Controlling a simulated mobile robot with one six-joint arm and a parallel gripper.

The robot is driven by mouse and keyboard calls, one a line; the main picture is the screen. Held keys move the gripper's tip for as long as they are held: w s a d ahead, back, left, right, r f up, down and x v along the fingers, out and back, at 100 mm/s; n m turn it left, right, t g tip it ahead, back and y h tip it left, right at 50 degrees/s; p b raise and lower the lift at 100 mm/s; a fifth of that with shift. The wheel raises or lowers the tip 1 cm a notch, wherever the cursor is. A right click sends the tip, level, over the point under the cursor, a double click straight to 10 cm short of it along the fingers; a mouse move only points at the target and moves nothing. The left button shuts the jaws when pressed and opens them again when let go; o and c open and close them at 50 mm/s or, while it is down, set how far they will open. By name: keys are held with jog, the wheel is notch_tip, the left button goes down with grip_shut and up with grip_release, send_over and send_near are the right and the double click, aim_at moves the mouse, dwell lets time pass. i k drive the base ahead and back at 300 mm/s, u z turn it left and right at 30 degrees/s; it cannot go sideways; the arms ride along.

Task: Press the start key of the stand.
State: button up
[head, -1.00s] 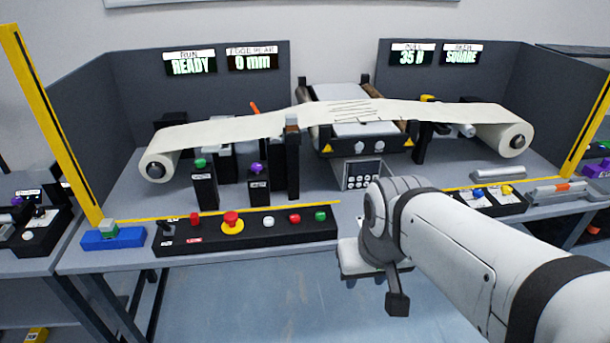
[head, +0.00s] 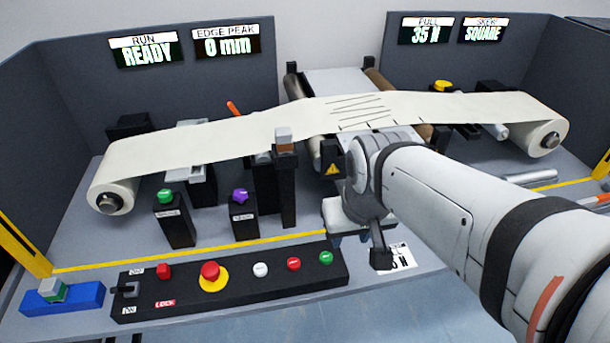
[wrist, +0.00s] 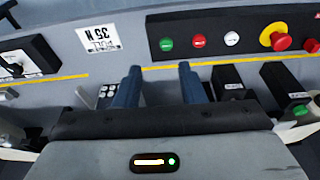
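The stand's black control panel (head: 240,283) lies along the front edge of the bench. From its right end it carries a green key (head: 326,258), a red key (head: 294,264), a white key (head: 261,270) and a red mushroom button (head: 211,272) on a yellow ring. The key lettering is too small to read. In the wrist view the green key (wrist: 166,44) is just beyond my gripper (wrist: 158,76). Its two blue fingers are apart with nothing between them, and they do not appear to touch the panel.
Posts with a green knob (head: 165,196) and a purple knob (head: 240,196) stand behind the panel. A pale web (head: 240,132) runs between two rolls above. Displays read READY (head: 148,54) and 0 mm (head: 226,46). A blue block (head: 62,299) sits left of the panel.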

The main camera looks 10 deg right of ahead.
aim_at(325, 258)
jog(key=u, duration=1.2)
jog(key=k, duration=1.1)
jog(key=z, duration=0.6)
jog(key=i, duration=1)
jog(key=z, duration=0.05)
